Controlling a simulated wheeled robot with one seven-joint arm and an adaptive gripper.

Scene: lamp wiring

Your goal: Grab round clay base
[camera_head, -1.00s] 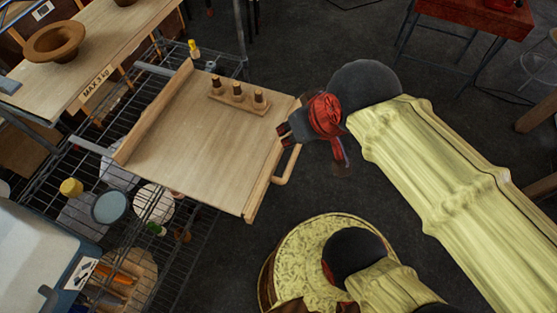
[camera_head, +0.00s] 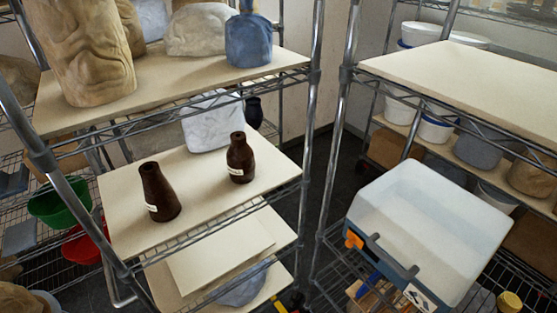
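Two dark brown, bottle-shaped clay pieces with white labels stand upright on the middle board (camera_head: 206,205) of the left rack. The right one (camera_head: 241,160) has a rounder shoulder and a short neck, which fits the round clay base best. The left one (camera_head: 160,192) is cone-shaped, nearer the front edge. The two stand apart with bare board between them. The label writing is too small to read. My gripper is not in view, and nothing touches either piece.
Metal posts (camera_head: 311,100) frame the shelf. Above are a large clay sculpture (camera_head: 85,50) and a blue bottle (camera_head: 249,38). Below lies a pale board (camera_head: 222,250). At right, a white-lidded box (camera_head: 430,230) stands below an empty upper shelf (camera_head: 480,80).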

